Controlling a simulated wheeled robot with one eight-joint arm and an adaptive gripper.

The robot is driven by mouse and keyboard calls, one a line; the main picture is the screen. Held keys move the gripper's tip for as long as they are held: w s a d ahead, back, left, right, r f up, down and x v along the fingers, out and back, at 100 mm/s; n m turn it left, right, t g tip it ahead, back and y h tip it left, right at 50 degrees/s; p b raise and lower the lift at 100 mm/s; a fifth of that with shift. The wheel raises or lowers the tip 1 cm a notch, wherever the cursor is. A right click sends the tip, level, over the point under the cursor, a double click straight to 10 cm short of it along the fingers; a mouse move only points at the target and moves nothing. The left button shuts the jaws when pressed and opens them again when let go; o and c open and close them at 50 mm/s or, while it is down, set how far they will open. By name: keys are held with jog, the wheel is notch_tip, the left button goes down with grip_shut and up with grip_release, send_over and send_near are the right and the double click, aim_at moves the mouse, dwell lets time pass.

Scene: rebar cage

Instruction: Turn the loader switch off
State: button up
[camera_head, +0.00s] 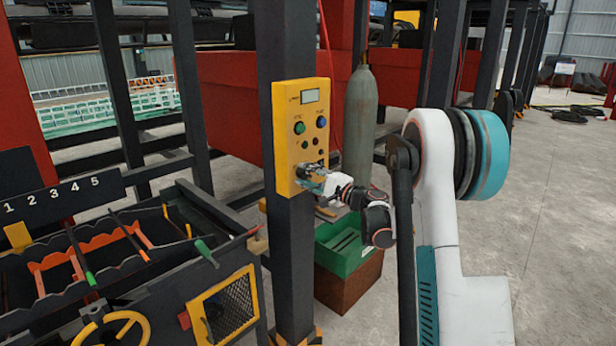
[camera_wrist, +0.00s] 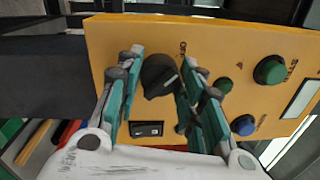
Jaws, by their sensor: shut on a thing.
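A yellow control panel (camera_head: 284,140) is fixed to a dark upright post. In the wrist view the panel (camera_wrist: 215,45) fills the middle, turned sideways. A black rotary knob (camera_wrist: 158,75) with a pale pointer line sits between the teal fingers of my gripper (camera_wrist: 163,62). My gripper is shut on this knob; its exact contact points are hard to see. In the head view my gripper (camera_head: 311,176) reaches the panel's lower part and hides the knob. A small black rocker switch (camera_wrist: 147,128) is beside the knob. I cannot read which one is labelled as the loader.
A green button (camera_wrist: 270,69) and a blue button (camera_wrist: 243,125) are on the panel near the display (camera_head: 309,96). A grey gas cylinder (camera_head: 359,125) stands behind the post. A green crate (camera_head: 342,247) is below. A machine with a yellow handwheel (camera_head: 110,325) is at left.

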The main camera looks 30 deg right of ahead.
jog(key=o, duration=1.1)
jog(key=shift+c, duration=0.2)
jog(key=v, duration=1.2)
